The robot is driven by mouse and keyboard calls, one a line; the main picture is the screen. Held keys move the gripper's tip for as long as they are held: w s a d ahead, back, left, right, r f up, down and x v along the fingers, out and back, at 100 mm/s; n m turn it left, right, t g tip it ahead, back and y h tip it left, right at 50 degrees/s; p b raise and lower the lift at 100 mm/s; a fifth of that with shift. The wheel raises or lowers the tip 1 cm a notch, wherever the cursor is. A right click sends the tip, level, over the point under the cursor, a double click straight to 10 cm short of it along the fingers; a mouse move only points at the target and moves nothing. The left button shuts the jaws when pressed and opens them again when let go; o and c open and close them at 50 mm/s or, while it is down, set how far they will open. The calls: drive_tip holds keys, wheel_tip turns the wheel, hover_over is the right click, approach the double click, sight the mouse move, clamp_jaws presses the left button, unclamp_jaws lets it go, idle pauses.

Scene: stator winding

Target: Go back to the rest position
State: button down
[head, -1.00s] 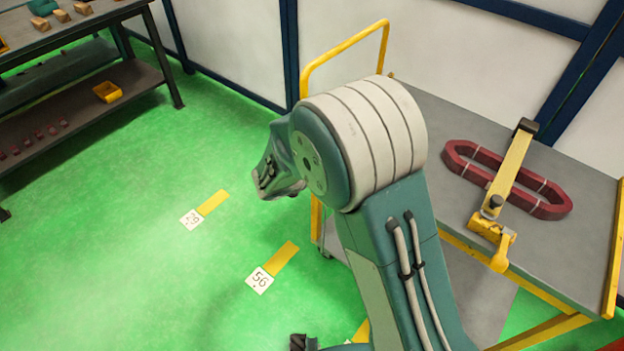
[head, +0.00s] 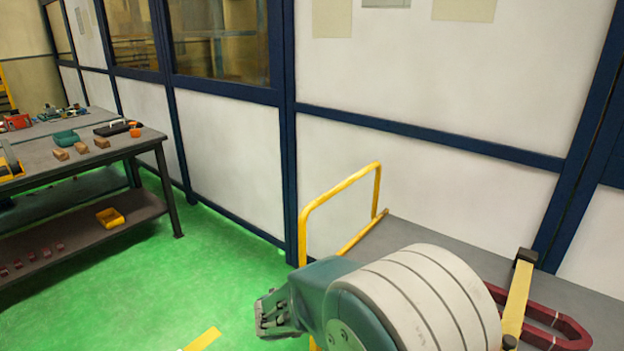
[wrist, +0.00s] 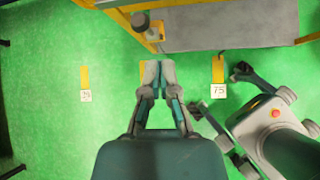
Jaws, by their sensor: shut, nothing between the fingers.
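My gripper (wrist: 158,72) shows in the wrist view with its two fingers shut and nothing between them. It hangs over the green floor, just below the cart's yellow edge in the picture. My own body and legs show at the right of the wrist view.
A cart (head: 455,237) with a yellow handle (head: 340,188) stands behind my arm. It carries a dark red coil (head: 560,327) under a yellow clamp bar (head: 517,297). A workbench (head: 100,157) stands left. Floor between them is clear.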

drive_tip(key=s+d+r+m+g, duration=0.2)
drive_tip(key=s+d+r+m, duration=0.95)
drive_tip(key=d+m, duration=0.2)
drive_tip(key=s+r+m+y, duration=0.2)
drive_tip(key=s+r+m, duration=0.1)
drive_tip(key=s+m, duration=0.3)
drive_tip(key=s+d+r+m+y, duration=0.1)
drive_tip(key=s+r+m+y, duration=0.1)
drive_tip(key=s+m, duration=0.5)
drive_tip(key=shift+s+d+r+m+y, duration=0.3)
drive_tip(key=shift+r+m, duration=0.1)
drive_tip(key=shift+m, duration=0.15)
